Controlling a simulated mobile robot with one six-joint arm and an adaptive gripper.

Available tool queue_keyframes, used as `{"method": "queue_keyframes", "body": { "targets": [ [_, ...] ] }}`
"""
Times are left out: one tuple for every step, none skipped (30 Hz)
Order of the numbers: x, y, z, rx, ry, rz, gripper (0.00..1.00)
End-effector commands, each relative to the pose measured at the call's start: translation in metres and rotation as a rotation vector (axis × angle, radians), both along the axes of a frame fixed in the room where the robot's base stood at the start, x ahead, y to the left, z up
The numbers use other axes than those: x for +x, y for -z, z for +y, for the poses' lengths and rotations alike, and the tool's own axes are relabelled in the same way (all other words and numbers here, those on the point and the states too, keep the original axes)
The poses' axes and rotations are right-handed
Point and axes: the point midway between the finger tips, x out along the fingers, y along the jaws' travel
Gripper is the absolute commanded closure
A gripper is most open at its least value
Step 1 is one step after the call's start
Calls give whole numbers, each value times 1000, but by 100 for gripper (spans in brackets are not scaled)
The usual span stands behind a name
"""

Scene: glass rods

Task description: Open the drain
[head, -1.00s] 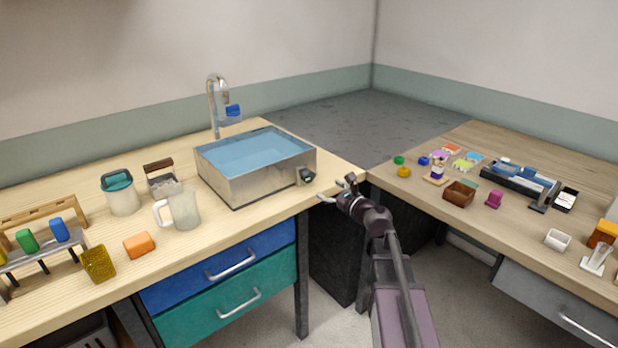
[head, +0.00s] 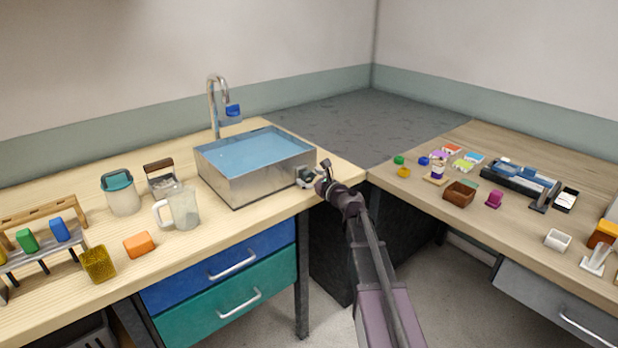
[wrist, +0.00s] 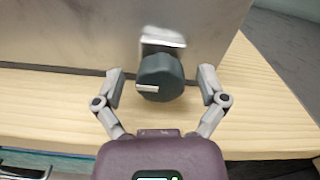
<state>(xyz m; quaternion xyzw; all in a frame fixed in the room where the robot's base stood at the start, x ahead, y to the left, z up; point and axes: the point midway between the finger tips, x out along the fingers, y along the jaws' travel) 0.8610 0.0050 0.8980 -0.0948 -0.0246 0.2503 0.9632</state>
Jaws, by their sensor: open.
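A metal sink box (head: 262,177) full of blue water (head: 255,153) stands on the light wooden counter. A dark round drain knob (wrist: 160,76) with a pale pointer mark sticks out from its wall on a metal bracket (wrist: 163,38). In the wrist view the pointer mark lies level, toward the left. My gripper (wrist: 160,86) is open, with one finger on each side of the knob and a gap on both sides. In the head view my gripper (head: 317,178) is at the sink's right corner and partly hides the knob.
A faucet (head: 213,105) stands behind the sink. A clear pitcher (head: 183,208), a teal-lidded jar (head: 122,194) and an orange block (head: 139,244) stand to the left.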

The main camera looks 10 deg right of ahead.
Motion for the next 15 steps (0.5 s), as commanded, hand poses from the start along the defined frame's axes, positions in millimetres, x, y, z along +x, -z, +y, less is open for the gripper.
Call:
{"method": "queue_keyframes", "body": {
  "targets": [
    [0,0,0,0,0,0,9],
    [0,0,0,0,0,0,9],
    [0,0,0,0,0,0,9],
    [0,0,0,0,0,0,15],
    [0,0,0,0,0,0,23],
    [0,0,0,0,0,0,35],
    [0,0,0,0,0,0,44],
    [0,0,0,0,0,0,53],
    [0,0,0,0,0,0,65],
    [0,0,0,0,0,0,74],
    [0,0,0,0,0,0,83],
    [0,0,0,0,-1,0,91],
    [0,0,0,0,-1,0,91],
    [0,0,0,0,-1,0,91],
    [0,0,0,0,-1,0,91]
  ]
}}
